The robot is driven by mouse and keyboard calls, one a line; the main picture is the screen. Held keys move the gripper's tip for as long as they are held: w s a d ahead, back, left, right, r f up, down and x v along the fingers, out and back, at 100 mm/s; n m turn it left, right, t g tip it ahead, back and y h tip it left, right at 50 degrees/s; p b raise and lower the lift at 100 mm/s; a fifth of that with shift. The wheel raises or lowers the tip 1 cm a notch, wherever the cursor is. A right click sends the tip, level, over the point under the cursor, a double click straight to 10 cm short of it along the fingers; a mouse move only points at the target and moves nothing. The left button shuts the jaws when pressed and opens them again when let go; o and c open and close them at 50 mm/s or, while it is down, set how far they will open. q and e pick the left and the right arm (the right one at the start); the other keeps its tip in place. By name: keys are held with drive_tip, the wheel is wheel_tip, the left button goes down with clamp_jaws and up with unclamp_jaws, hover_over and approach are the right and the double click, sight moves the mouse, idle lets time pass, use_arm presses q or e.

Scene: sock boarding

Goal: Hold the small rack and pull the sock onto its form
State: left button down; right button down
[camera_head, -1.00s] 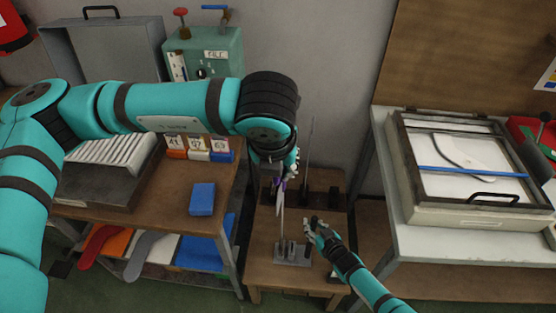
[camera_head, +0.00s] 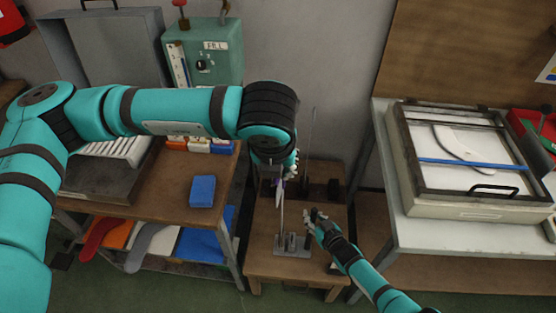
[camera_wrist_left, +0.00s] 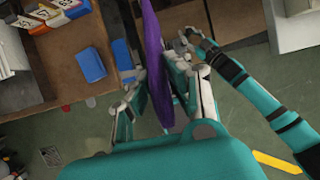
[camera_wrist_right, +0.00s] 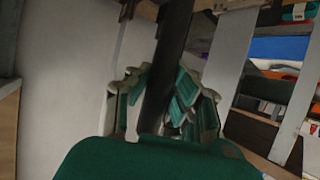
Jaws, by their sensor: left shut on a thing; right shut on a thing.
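The sock's opening is hidden.
The low wooden table (camera_head: 325,255) has dark blocks at its back. A brown bench with a blue block (camera_head: 202,191) stands left, with flat coloured forms on its lower shelf. A framed press (camera_head: 470,160) stands on the right-hand table. A thin rod rises behind the rack.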

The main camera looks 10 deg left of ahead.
use_arm(q)
drive_tip(key=shift+f, duration=4.45)
drive_tip(key=c, duration=1.2)
unclamp_jaws()
drive_tip(key=shift+r, duration=0.1)
drive_tip(key=v, duration=1.1)
drive_tip(key=shift+s+r, duration=0.15)
drive_tip(key=shift+r, duration=0.25)
use_arm(e)
drive_tip(key=c, duration=1.1)
unclamp_jaws()
drive_tip(key=shift+c, duration=0.2)
